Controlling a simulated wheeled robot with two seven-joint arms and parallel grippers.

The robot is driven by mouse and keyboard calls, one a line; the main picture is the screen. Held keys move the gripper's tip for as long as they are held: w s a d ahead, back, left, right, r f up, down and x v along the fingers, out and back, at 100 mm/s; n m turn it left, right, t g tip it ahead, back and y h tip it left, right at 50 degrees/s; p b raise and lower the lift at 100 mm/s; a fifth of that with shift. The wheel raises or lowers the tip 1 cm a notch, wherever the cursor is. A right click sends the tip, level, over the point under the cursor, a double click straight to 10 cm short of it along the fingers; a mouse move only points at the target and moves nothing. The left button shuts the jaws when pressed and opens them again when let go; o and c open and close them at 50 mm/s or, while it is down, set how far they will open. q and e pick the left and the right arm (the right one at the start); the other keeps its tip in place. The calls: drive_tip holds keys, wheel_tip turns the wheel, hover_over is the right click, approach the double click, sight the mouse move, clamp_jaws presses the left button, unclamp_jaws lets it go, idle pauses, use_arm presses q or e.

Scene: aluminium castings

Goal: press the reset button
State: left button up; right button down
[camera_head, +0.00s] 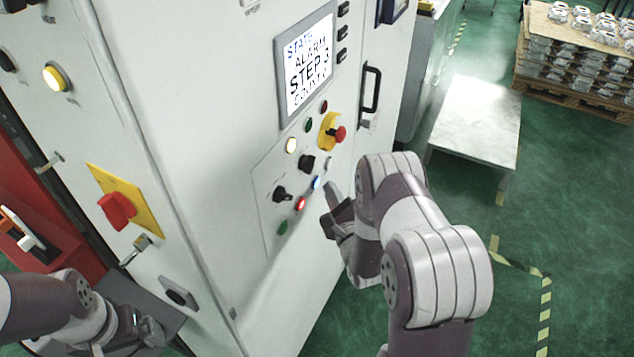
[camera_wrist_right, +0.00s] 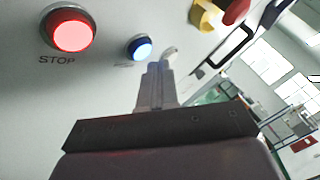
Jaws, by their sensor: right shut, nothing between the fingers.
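The control panel (camera_head: 290,180) on the white cabinet carries several buttons and knobs. A lit blue button (camera_head: 316,183) sits beside a red button (camera_head: 300,204). In the right wrist view the blue button (camera_wrist_right: 138,47) is lit, and its label is too small and partly hidden to read. The red button (camera_wrist_right: 72,30) there is labelled STOP. My right gripper (camera_head: 328,190) is shut and empty, its fingertips (camera_wrist_right: 156,72) close to the panel, just right of and below the blue button. Contact is not visible. My left gripper (camera_head: 145,332) is at the lower left, away from the panel; its jaws are unclear.
A yellow-collared red emergency stop (camera_head: 338,133) and a black door handle (camera_head: 370,88) are near my right arm. A red rotary switch (camera_head: 117,209) is on the left face. A metal table (camera_head: 475,120) stands behind right.

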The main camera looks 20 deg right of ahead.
drive_tip(key=shift+w+a, duration=0.1)
idle(0.3)
drive_tip(key=shift+w+a, duration=0.2)
drive_tip(key=shift+w+a+b, duration=0.3)
drive_tip(key=shift+w, duration=0.05)
idle(0.8)
drive_tip(key=shift+s+d, duration=0.55)
drive_tip(key=shift+s, duration=0.1)
drive_tip(key=s+d, duration=0.3)
drive_tip(key=shift+s+d+p, duration=0.1)
drive_tip(key=shift+s+p, duration=0.25)
drive_tip(key=shift+s, duration=0.05)
idle(0.3)
idle(0.6)
